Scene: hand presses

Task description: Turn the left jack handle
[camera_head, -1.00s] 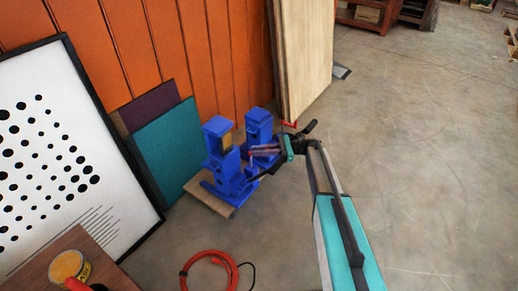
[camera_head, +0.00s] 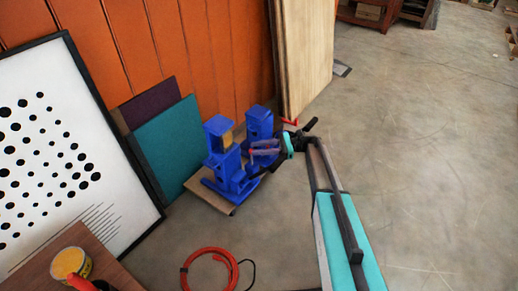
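Two blue presses stand side by side on a low wooden board (camera_head: 219,203) by the orange wall. The left press (camera_head: 222,155) has a tan block in its upper frame. The right press (camera_head: 260,124) stands just behind it to the right. My gripper (camera_head: 256,148) is at the end of my teal and grey arm, in front of the right press and close to the left one. Its fingers point left. A dark handle (camera_head: 256,175) shows low beside the left press, under my gripper. Whether my fingers touch it, and how far they are apart, is too small to tell.
A teal panel (camera_head: 168,150) and a framed dotted picture (camera_head: 45,150) lean on the wall at left. A red coiled hose (camera_head: 210,252) lies on the floor in front. Pale wood panels (camera_head: 306,55) stand behind.

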